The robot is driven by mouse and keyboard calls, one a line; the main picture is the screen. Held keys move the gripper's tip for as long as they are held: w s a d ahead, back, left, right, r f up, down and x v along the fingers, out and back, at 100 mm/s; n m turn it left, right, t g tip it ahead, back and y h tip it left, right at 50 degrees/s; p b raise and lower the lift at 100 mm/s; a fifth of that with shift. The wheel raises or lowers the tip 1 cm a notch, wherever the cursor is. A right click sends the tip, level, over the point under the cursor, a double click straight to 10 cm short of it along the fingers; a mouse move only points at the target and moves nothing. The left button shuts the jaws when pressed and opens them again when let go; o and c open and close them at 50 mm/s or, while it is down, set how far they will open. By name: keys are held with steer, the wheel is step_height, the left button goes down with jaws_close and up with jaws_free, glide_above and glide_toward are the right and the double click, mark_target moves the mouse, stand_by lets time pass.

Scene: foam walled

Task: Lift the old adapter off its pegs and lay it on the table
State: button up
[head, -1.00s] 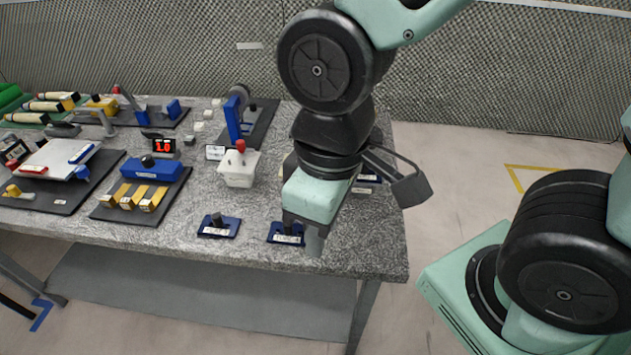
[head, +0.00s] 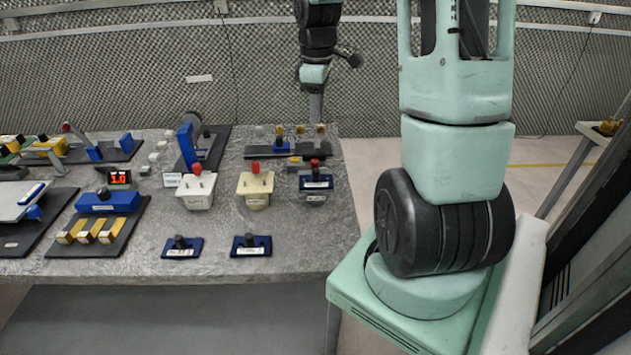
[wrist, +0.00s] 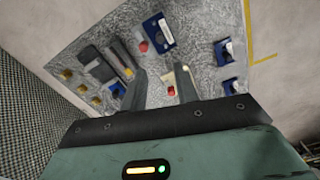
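A dark blue plate with a white label (head: 317,184) sits on a pale box at the right end of the table, a red knob behind it. It looks like the old adapter, and the pegs under it are hidden. It also shows near the top of the wrist view (wrist: 157,37). Two similar blue plates with dark knobs, the left one (head: 182,252) and the right one (head: 251,251), lie flat near the front edge. My gripper (head: 316,106) is high beyond the table's back right, pointing down. In the wrist view its fingers (wrist: 162,82) are apart with nothing held.
A cream box (head: 255,192) and a white box (head: 197,192), each with a red knob, stand left of the plate. A dark rack with yellow-topped pegs (head: 262,152) is behind. The granite table (head: 300,232) has bare room at front right.

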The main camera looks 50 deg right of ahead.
steer(key=p, duration=0.2)
glide_above(317, 170)
steer(key=f, duration=1.2)
steer(key=shift+d, duration=0.2)
steer(key=shift+a+f+p, duration=0.2)
steer(key=shift+f+p, duration=0.4)
steer(key=shift+f, duration=2.05)
jaws_close()
